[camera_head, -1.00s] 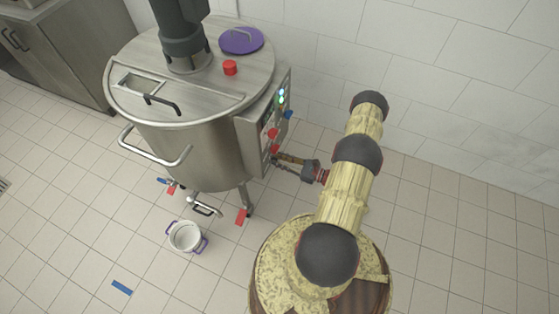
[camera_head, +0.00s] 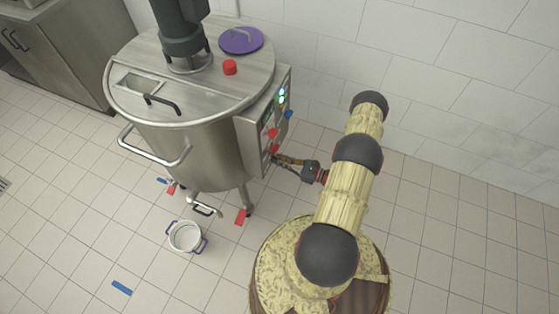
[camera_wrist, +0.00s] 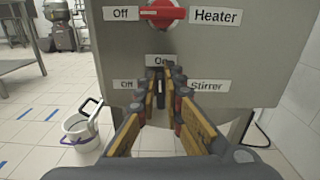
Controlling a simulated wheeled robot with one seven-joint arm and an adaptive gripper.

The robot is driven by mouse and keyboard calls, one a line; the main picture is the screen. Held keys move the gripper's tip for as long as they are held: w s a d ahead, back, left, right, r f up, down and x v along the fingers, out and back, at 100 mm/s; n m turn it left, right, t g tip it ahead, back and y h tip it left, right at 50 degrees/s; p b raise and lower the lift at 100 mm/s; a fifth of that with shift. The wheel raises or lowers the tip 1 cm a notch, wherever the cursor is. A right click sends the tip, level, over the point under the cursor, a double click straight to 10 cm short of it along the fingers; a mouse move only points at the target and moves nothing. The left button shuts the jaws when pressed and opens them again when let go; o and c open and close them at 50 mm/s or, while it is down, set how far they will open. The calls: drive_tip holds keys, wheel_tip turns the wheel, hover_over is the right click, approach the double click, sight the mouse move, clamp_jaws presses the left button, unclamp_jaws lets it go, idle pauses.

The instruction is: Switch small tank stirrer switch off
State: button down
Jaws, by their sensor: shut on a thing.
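The steel tank (camera_head: 185,140) stands at the left in the head view, with its control box (camera_head: 252,130) on its right side. In the wrist view the box front (camera_wrist: 110,50) carries an Off label (camera_wrist: 126,84), an On label (camera_wrist: 160,60) and a Stirrer label (camera_wrist: 208,86). My gripper (camera_wrist: 163,88) is between these labels, its fingers drawn together on the stirrer switch, which the fingers mostly hide. I cannot tell which way the switch points. In the head view my gripper (camera_head: 277,160) is at the box's lower front edge.
A red heater switch (camera_wrist: 163,14) sits just above my gripper, beside a Heater label (camera_wrist: 215,16). A white pot (camera_head: 185,236) stands on the floor below the tank's outlet. A tiled wall is behind; the floor at the right is clear.

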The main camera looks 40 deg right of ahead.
drive_tip(key=n, duration=0.4)
drive_tip(key=shift+s+a+f+n+b, duration=0.15)
drive_tip(key=shift+a+n+b, duration=0.15)
drive_tip(key=shift+a+n, duration=0.1)
drive_tip(key=n, duration=0.4)
drive_tip(key=shift+s+a+f+n+b, duration=0.1)
drive_tip(key=shift+a+f+n+b, duration=0.2)
drive_tip(key=shift+b, duration=0.1)
drive_tip(key=n, duration=0.3)
drive_tip(key=n+b, duration=0.1)
drive_tip(key=shift+s+a+f, duration=0.1)
drive_tip(key=shift+f, duration=0.15)
drive_tip(key=shift+f+n+b, duration=0.15)
drive_tip(key=shift+n+b, duration=0.05)
drive_tip(key=shift+n, duration=0.75)
drive_tip(key=shift+f+n+b, duration=0.1)
drive_tip(key=shift+n+b, duration=0.05)
drive_tip(key=shift+n, duration=0.8)
drive_tip(key=shift+a, duration=0.1)
drive_tip(key=c, duration=1.9)
unclamp_jaws()
